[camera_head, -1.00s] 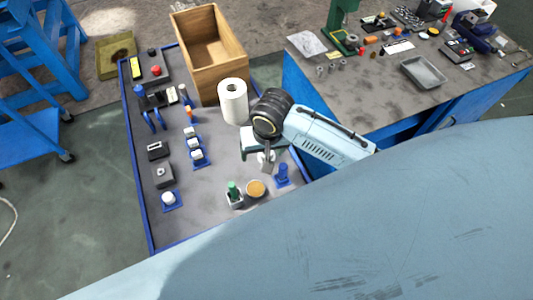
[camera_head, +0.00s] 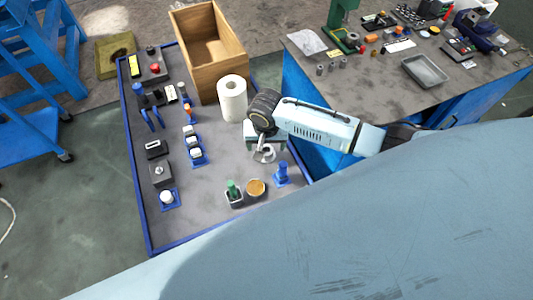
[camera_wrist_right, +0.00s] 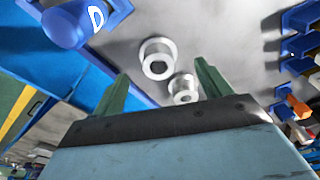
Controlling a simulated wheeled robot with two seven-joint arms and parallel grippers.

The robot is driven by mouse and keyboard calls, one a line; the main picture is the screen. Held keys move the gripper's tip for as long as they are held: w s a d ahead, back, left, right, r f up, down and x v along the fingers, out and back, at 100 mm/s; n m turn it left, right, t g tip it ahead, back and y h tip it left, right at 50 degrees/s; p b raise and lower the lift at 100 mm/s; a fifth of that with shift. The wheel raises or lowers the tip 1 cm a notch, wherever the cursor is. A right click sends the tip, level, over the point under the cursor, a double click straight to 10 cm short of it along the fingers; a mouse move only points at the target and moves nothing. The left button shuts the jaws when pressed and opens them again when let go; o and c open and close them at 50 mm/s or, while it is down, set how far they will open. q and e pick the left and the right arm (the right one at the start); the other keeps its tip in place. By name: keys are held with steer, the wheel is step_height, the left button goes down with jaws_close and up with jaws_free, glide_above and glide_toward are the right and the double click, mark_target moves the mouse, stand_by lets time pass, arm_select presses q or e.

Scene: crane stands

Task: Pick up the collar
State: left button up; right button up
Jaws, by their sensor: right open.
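Two pale, round, flanged pieces with dark holes, which look like collars, lie on the grey tabletop in the right wrist view: a larger one (camera_wrist_right: 158,58) and a smaller one (camera_wrist_right: 183,88). My right gripper (camera_wrist_right: 162,90) is open, its two green fingers apart, with the smaller piece showing between the fingertips and the larger one just beyond. Nothing is held. In the head view the right gripper (camera_head: 264,153) hangs below the black wrist over the table, and the pale pieces there blend with it. My left gripper is not in view.
A blue peg (camera_head: 282,172) stands near the table's right edge. A paper roll (camera_head: 232,100) and a wooden box (camera_head: 208,50) are behind. The front middle of the table (camera_head: 205,215) is clear.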

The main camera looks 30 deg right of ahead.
mark_target(266, 150)
steer(key=f, duration=0.4)
steer(key=shift+w+d+f+b, duration=0.1)
steer(key=shift+w+d+b, duration=0.1)
steer(key=shift+b, duration=0.2)
steer(key=shift+c, duration=0.5)
steer(key=c, duration=1.3)
